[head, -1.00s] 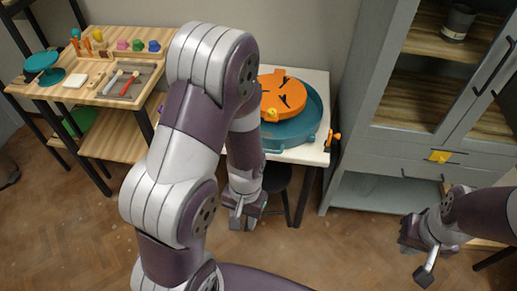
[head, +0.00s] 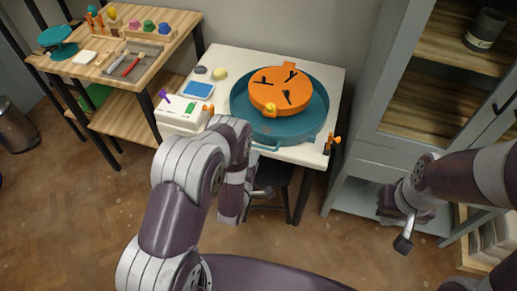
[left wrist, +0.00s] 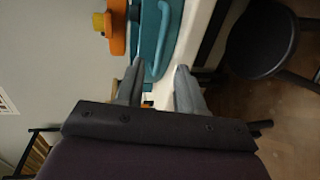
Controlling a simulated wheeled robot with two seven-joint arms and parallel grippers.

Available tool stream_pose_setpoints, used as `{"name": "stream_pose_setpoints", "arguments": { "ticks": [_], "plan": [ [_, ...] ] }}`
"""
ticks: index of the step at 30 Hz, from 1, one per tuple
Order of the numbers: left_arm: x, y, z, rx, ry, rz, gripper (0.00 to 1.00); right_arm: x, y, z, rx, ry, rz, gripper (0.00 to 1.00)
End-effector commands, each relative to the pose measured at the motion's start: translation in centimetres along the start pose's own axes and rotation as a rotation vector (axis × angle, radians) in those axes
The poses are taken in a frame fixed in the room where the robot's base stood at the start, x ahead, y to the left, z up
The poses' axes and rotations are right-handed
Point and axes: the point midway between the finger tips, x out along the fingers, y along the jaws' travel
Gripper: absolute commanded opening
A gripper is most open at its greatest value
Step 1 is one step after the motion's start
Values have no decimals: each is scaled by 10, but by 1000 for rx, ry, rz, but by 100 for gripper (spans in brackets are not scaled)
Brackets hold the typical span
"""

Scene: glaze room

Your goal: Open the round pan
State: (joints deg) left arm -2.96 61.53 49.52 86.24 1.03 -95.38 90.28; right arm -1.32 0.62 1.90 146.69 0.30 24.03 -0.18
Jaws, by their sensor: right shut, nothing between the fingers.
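The round pan (head: 318,115) is a wide teal dish on a white table. A smaller orange disc (head: 281,90) with dark slots or bars and a yellow knob sits on it. In the left wrist view the teal pan (left wrist: 150,32) and its side handle (left wrist: 161,45) lie beyond the fingers, with part of the orange piece (left wrist: 117,28). My left gripper (left wrist: 157,78) is open and empty, short of the handle; in the head view it (head: 262,192) is by the table's front edge, partly hidden by my arm. My right gripper (head: 403,243) is shut and empty, right of the table.
The white table (head: 315,60) also holds a white box (head: 180,120), a blue-screened device (head: 198,90) and an orange clamp (head: 332,142) at its edge. A black stool (left wrist: 262,40) stands below. A wooden bench (head: 165,30) is left, a grey cabinet (head: 385,140) right.

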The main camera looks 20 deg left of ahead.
Motion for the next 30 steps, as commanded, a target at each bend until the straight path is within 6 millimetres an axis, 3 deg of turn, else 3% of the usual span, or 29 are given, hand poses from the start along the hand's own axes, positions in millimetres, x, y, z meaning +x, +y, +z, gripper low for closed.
{"name": "stream_pose_setpoints", "arguments": {
  "ticks": [3,8,18,19,22,30],
  "plan": [
    [29,0,0,1,0,2,38,-1,0,0,0,0,0,0],
    [54,0,0,2,0,0,38,-1,0,0,0,0,0,0],
    [62,0,0,2,0,-2,38,-1,0,0,0,0,0,0],
    [62,0,0,2,0,-2,35,-1,0,0,0,0,0,0],
    [62,0,0,2,0,-2,2,-1,0,0,0,0,0,0],
    [62,-1,0,2,0,-3,0,0,0,0,0,0,0,0]
  ]
}}
